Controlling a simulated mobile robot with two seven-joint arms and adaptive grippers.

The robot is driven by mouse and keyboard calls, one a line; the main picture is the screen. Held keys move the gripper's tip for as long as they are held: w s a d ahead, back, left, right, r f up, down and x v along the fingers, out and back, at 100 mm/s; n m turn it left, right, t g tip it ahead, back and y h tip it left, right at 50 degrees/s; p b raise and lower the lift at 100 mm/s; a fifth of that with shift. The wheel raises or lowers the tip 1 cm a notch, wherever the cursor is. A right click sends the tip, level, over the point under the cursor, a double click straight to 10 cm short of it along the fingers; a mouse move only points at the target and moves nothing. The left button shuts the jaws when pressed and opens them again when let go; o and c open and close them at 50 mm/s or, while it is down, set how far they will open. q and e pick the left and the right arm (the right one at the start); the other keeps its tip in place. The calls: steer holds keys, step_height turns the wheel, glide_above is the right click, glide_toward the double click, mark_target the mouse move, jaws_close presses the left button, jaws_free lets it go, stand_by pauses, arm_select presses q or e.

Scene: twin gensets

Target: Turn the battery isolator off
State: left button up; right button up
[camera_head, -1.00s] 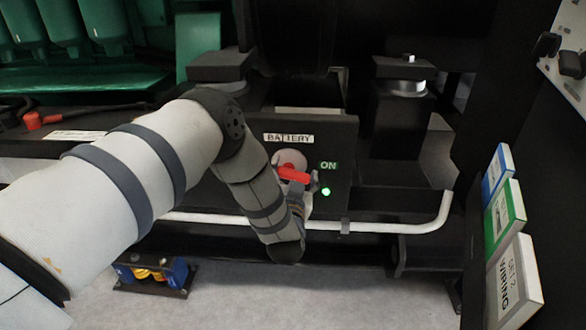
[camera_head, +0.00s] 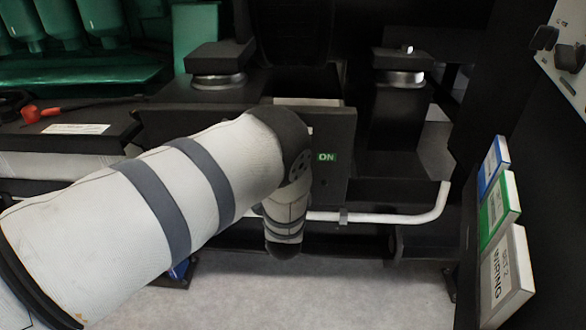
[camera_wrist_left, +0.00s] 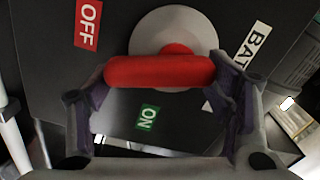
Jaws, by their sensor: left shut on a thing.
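The battery isolator's red handle (camera_wrist_left: 140,71) sits before a round pale disc (camera_wrist_left: 150,32) on a dark panel (camera_head: 336,180). In the left wrist view, my left gripper (camera_wrist_left: 162,78) is shut on the handle, with a finger at each end. The handle lies crosswise in that view. The red OFF label (camera_wrist_left: 88,24) is at upper left, the green ON label (camera_wrist_left: 148,117) below, and the partly covered BATTERY label (camera_wrist_left: 252,50) at right. In the head view, my left arm hides the handle and gripper; the ON label (camera_head: 326,157) shows beside it. My right gripper is out of view.
A white pipe (camera_head: 390,217) runs below the panel. Black mounts (camera_head: 219,62) and (camera_head: 402,66) stand on both sides behind. Boxes, one marked WIRING (camera_head: 507,275), line the right wall. The floor in front is clear.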

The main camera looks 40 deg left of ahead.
arm_select(q)
steer(key=shift+s+a+f+m+b, duration=0.1)
steer(key=shift+f+m+b, duration=0.1)
steer(key=shift+m, duration=0.75)
steer(key=shift+s+a+f+m+b, duration=0.1)
steer(key=shift+m+b, duration=0.05)
steer(key=shift+m, duration=0.8)
steer(key=o, duration=1.2)
steer(key=shift+r, duration=0.1)
steer(key=shift+c, duration=0.2)
steer(key=v, duration=1.2)
steer(key=shift+a, duration=0.1)
